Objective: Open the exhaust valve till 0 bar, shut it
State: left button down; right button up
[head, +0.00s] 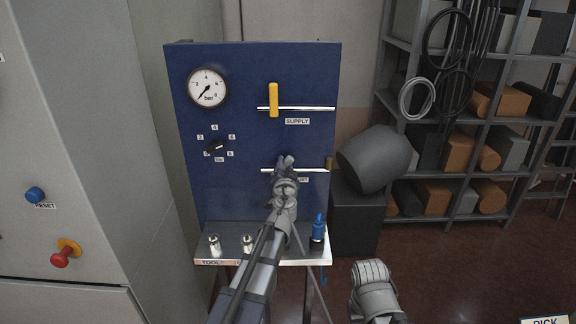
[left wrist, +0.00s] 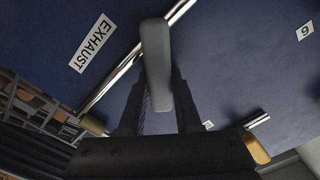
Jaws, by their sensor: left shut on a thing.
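The exhaust valve's grey lever (left wrist: 157,65) stands between the fingers of my left gripper (left wrist: 160,100) in the left wrist view, slanted to the silver pipe. The EXHAUST label (left wrist: 92,43) is beside the pipe. In the head view my left gripper (head: 284,163) is at the lower pipe (head: 312,170) on the blue panel (head: 240,130), hiding most of the lever and label. It is shut on the lever. The round pressure gauge (head: 207,88) is at the panel's upper left, its needle pointing lower left, near the low end. A part of my right arm shows at the bottom; its fingers are not visible.
The yellow SUPPLY lever (head: 273,100) stands upright across the upper pipe. A black selector knob (head: 215,147) is below the gauge. The metal ledge (head: 225,254) holds small fittings and a blue tool (head: 318,229).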

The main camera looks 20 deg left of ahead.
aim_at(275, 156)
pick_arm(q)
jog(key=n, duration=0.1)
jog(key=a+n, duration=0.1)
jog(key=n, duration=0.1)
jog(key=shift+s+a+r+n+p, duration=0.2)
jog(key=shift+s+r+n+p, duration=0.1)
jog(key=shift+r, duration=0.1)
jog(key=shift+s+a+r+n, duration=0.15)
jog(key=shift+a+n, duration=0.25)
jog(key=shift+n, duration=0.6)
jog(key=shift+s+a+f+n, duration=0.1)
jog(key=shift+a+n, duration=0.3)
jog(key=shift+n, duration=0.6)
jog(key=c, duration=0.6)
grip_release()
jog(key=shift+a, duration=0.1)
jog(key=v, duration=0.7)
jog(key=shift+s, duration=0.35)
jog(key=shift+r, duration=0.1)
